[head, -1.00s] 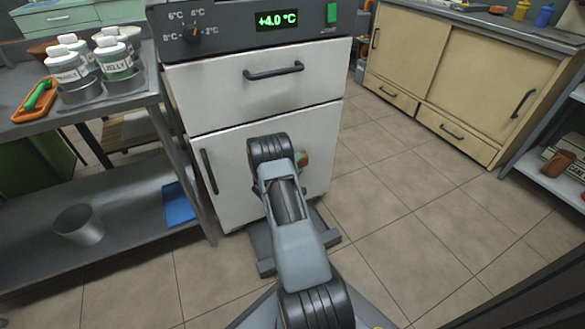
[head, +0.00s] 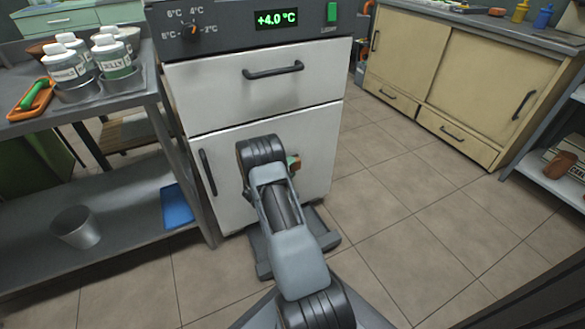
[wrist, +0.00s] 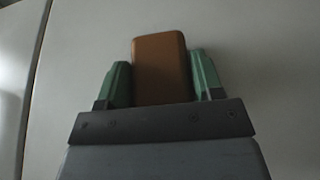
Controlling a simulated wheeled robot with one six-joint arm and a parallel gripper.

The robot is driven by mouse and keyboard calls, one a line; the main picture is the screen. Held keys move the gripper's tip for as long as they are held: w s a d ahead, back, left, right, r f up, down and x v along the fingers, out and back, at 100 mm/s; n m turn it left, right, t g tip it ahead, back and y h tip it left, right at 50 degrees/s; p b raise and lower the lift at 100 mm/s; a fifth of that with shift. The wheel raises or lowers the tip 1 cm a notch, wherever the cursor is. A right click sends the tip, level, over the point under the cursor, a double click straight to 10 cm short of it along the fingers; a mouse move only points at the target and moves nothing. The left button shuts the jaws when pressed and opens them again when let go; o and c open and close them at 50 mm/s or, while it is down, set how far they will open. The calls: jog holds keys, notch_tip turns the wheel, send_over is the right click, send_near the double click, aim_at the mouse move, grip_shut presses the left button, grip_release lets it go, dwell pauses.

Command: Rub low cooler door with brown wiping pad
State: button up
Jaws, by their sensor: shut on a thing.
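The low cooler door (head: 225,172) is the white lower panel of the cooler, with a black vertical handle on its left side. It is shut. In the wrist view the pale door (wrist: 255,60) fills most of the background, with a vertical seam at the left. The brown wiping pad (wrist: 160,70) stands between the two green fingers of my gripper (wrist: 161,88), which is shut on it. In the head view my arm hides most of the gripper; a bit of green and brown shows at the door's right half. I cannot tell whether the pad touches the door.
A white drawer (head: 260,85) with a black handle is above the door, under a panel reading +4.0 °C. A metal table (head: 110,105) with jars and an orange tray (head: 33,99) stands at the left. Tiled floor (head: 400,200) is free at the right.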

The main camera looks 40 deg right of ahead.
aim_at(298, 164)
jog(key=shift+w+a+b, duration=0.85)
jog(key=shift+w+a, duration=0.2)
jog(key=shift+a, duration=2.2)
jog(key=shift+s+d, duration=0.25)
jog(key=shift+d, duration=0.75)
jog(key=shift+s+d, duration=0.2)
jog(key=shift+d, duration=0.75)
jog(key=shift+s+d, duration=0.25)
jog(key=shift+d, duration=0.55)
jog(key=shift+s+d, duration=0.3)
jog(key=shift+d, duration=0.5)
jog(key=shift+s+d, duration=0.25)
jog(key=shift+d, duration=0.55)
jog(key=shift+s+d, duration=0.15)
jog(key=shift+d, duration=0.7)
jog(key=shift+r, duration=0.1)
jog(key=s+a+p, duration=0.1)
jog(key=s+a, duration=0.1)
jog(key=s, duration=0.3)
jog(key=shift+s, duration=0.4)
